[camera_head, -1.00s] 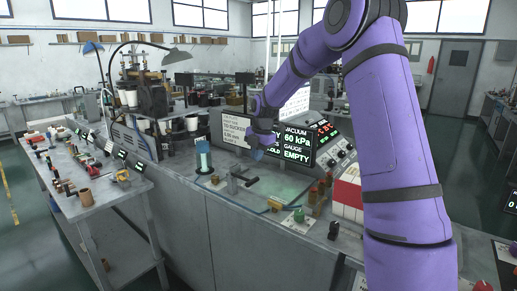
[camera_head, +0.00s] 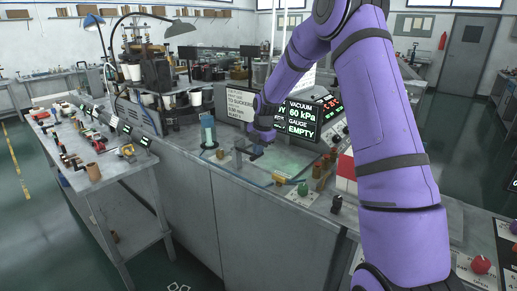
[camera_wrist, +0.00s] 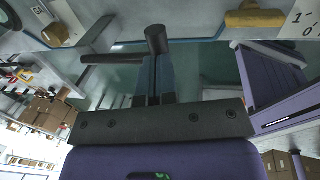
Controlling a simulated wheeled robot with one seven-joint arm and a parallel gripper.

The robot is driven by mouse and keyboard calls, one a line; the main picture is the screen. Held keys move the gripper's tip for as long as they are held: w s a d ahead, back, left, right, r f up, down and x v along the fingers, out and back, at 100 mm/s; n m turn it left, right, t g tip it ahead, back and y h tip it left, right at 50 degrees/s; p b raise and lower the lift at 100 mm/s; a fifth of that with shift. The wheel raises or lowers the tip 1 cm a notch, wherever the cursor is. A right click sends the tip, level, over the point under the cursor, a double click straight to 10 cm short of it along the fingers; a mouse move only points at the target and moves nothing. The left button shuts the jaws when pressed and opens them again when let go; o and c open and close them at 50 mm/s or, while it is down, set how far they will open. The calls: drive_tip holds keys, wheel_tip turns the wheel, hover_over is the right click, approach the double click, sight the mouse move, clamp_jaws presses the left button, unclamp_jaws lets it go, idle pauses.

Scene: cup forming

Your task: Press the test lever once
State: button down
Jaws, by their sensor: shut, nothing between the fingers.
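My gripper (camera_head: 252,153) is low over the bench, its fingers pointing down at the lever area. In the wrist view its two fingers (camera_wrist: 158,70) are together with nothing between them. The dark test lever, with a round-ended knob (camera_wrist: 156,40) and a bar (camera_wrist: 112,57) to its left, shows right at the fingertips. I cannot tell whether the fingers touch it. In the head view my gripper and arm hide most of the lever. A display (camera_head: 303,117) behind reads vacuum 60 kPa and gauge empty.
A blue-grey cylinder (camera_head: 208,130) stands left of my gripper. A side table (camera_head: 95,172) with small parts stands at left.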

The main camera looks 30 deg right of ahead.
drive_tip(key=shift+f, duration=0.1)
drive_tip(key=shift+s+d+f+t+y, duration=0.15)
drive_tip(key=shift+f+t+y, duration=0.1)
drive_tip(key=shift+f+t, duration=0.45)
drive_tip(key=shift+s+f+t+y, duration=0.15)
drive_tip(key=shift+f+t+y, duration=0.1)
drive_tip(key=shift+f+t, duration=0.4)
wheel_tip(320, 180, down, 2)
drive_tip(key=shift+w+f, duration=0.1)
drive_tip(key=shift+w, duration=0.05)
drive_tip(key=shift+f, duration=0.15)
drive_tip(key=shift+s, duration=0.2)
